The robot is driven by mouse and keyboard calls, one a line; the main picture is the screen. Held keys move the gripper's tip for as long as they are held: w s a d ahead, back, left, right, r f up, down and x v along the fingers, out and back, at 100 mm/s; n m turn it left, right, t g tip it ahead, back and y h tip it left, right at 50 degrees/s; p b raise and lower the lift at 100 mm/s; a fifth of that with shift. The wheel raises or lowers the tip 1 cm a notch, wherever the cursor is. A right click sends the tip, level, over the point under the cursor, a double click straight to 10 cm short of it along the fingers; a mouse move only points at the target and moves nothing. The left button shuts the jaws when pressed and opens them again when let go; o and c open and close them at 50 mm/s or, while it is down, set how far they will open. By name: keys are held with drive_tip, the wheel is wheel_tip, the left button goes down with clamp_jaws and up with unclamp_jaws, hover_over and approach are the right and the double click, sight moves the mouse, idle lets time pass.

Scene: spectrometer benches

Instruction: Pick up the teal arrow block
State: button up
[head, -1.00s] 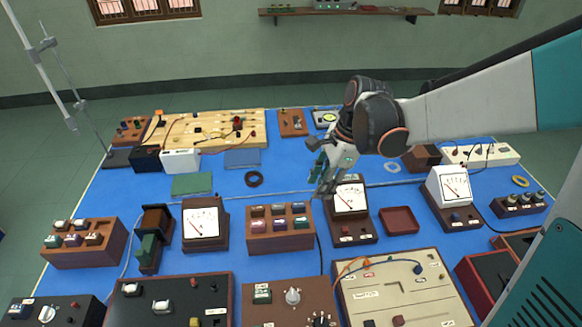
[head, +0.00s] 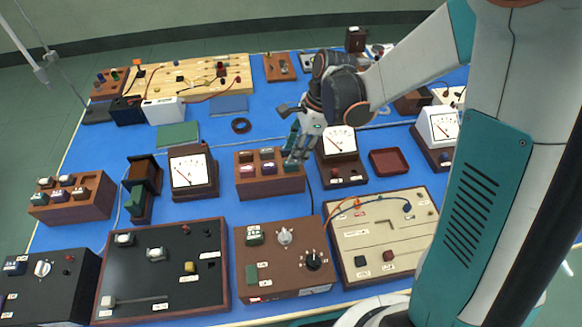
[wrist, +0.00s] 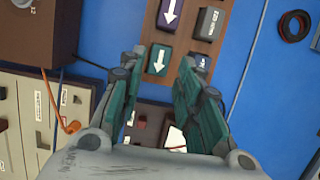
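The teal arrow block (wrist: 158,60) has a white arrow on its face and sits in the end slot of a brown wooden rack (wrist: 183,50). In the wrist view it shows between and just beyond my open fingertips (wrist: 160,68), with no visible contact. In the head view the rack (head: 270,191) stands mid-table. My gripper (head: 296,156) hangs at its right end, partly hiding the blocks there.
A purple arrow block (wrist: 170,12) is beside the teal one, and dark labelled blocks (wrist: 209,22) fill the other row. A meter (head: 340,170) stands close right of the rack. A brown control box (head: 285,262) is in front.

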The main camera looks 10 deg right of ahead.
drive_tip(key=b+x, duration=0.1)
drive_tip(key=x, duration=0.3)
drive_tip(key=shift+f+b, duration=0.25)
drive_tip(key=shift+b, duration=0.05)
drive_tip(key=shift+r, duration=0.1)
clamp_jaws()
drive_tip(key=shift+r, duration=0.1)
wheel_tip(320, 180, up, 23)
drive_tip(key=p, duration=0.8)
